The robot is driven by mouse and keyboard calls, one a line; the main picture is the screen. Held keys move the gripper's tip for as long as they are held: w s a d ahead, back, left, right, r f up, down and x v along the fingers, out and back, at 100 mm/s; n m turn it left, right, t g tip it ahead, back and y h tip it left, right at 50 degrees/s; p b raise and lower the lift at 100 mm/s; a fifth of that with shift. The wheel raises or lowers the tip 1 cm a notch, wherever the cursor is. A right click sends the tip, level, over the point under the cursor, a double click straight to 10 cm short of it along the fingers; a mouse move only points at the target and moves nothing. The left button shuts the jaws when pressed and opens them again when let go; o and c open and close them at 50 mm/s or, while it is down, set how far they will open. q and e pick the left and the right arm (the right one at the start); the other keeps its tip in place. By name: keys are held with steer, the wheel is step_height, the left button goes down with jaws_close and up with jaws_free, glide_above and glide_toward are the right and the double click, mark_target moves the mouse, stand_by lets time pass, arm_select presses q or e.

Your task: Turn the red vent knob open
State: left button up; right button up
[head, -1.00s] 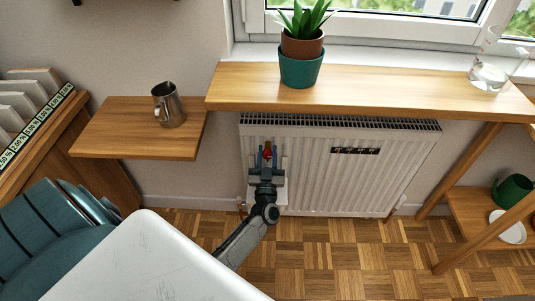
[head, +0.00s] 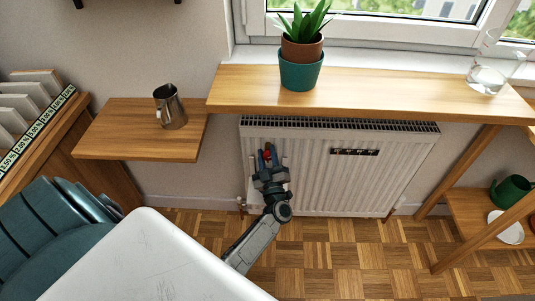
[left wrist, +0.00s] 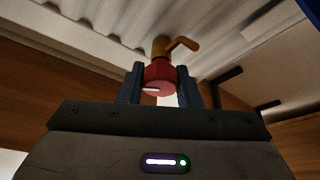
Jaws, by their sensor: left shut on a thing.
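The red vent knob (head: 267,154) is at the left part of the white radiator under the wooden window shelf. In the left wrist view, the red knob (left wrist: 160,74) sits on a brass fitting (left wrist: 163,46) with a side spout, and a white mark on its face lies near horizontal, toward the left. My left gripper (head: 267,160) has its fingers on either side of the knob and is shut on it; the fingers (left wrist: 163,85) also show in the left wrist view. My right gripper is not in view.
The radiator (head: 340,180) stands below the wooden shelf (head: 400,92), which carries a potted plant (head: 301,65) and a glass jug (head: 488,75). A lower side shelf (head: 110,137) holds a metal pitcher (head: 170,108). A white tabletop (head: 150,265) is in front, left of my arm.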

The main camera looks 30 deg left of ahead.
arm_select(q)
steer(key=n+g, duration=0.1)
steer(key=n, duration=0.1)
steer(key=shift+n, duration=0.3)
steer(key=n+g+p, duration=0.1)
steer(key=n, duration=0.3)
steer(key=n+g+p, duration=0.2)
steer(key=n, duration=0.3)
steer(key=shift+g, duration=0.3)
steer(key=shift+f+n+h+p, duration=0.15)
steer(key=shift+n+h+p, duration=0.15)
steer(key=shift+n, duration=0.6)
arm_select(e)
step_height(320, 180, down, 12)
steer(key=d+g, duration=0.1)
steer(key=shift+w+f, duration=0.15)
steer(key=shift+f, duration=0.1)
arm_select(q)
steer(key=o, duration=1)
steer(key=shift+a, duration=0.1)
steer(key=shift+c, duration=0.2)
